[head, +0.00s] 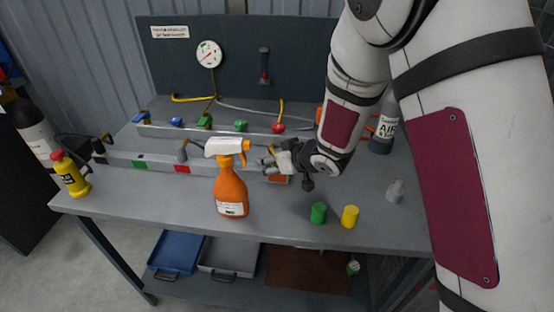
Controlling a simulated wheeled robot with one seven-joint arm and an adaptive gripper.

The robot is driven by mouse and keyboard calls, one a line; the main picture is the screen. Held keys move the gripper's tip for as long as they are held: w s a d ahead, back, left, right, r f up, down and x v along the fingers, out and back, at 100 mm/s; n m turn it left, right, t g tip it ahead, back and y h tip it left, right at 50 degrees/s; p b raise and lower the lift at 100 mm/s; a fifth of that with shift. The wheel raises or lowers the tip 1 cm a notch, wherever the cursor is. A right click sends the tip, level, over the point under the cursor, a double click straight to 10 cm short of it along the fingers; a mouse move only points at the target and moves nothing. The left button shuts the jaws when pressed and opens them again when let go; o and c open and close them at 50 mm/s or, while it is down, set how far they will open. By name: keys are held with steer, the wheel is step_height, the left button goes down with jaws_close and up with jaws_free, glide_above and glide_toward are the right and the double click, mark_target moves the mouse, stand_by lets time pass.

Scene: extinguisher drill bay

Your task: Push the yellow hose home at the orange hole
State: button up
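My gripper (268,162) is at the front rail (215,171), just right of the spray bottle's head. Its fingers point left and are small in the view, so I cannot tell if they are shut on anything. A short yellow piece (272,149), perhaps the yellow hose's end, shows just above the fingers. An orange mark (277,179) is on the rail's front face below my gripper. The orange hole itself is hidden by the gripper, and I cannot see how deep the hose sits.
An orange spray bottle (231,190) stands close in front of the rail. A green cylinder (318,213), a yellow cylinder (350,216) and a small grey bottle (395,191) stand at right. A valve rail (225,133) runs behind. A yellow bottle (70,174) stands far left.

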steer(key=shift+s+d+f, duration=0.35)
steer(key=shift+d+f, duration=0.35)
steer(key=shift+d, duration=0.05)
steer(key=shift+s+d+r, duration=0.1)
steer(key=shift+d+r, duration=0.05)
steer(key=shift+r, duration=0.05)
steer(key=s+d+r+m+h+p, duration=0.1)
steer(key=s+d+r+m+h, duration=0.1)
steer(key=s+d+r, duration=0.45)
steer(key=s+d+r+m+t+h+p, duration=0.1)
steer(key=s+d+r+m+h+p, duration=0.15)
steer(key=d+r, duration=0.6)
steer(key=s+d+r+m+h+p, duration=0.1)
steer(key=s+d+r+h, duration=0.2)
steer(key=s+d+r, duration=0.35)
steer(key=s+d+r+m+g+p, duration=0.1)
steer(key=s+r, duration=0.3)
steer(key=s, duration=0.7)
steer(key=s+d+r+m+g+p, duration=0.1)
steer(key=s+r+m+g+p, duration=0.1)
steer(key=s, duration=0.9)
step_height(320, 180, up, 2)
steer(key=shift+d+g, duration=0.35)
steer(key=shift+g, duration=0.35)
steer(key=shift+a+y, duration=0.1)
steer(key=shift+y, duration=0.15)
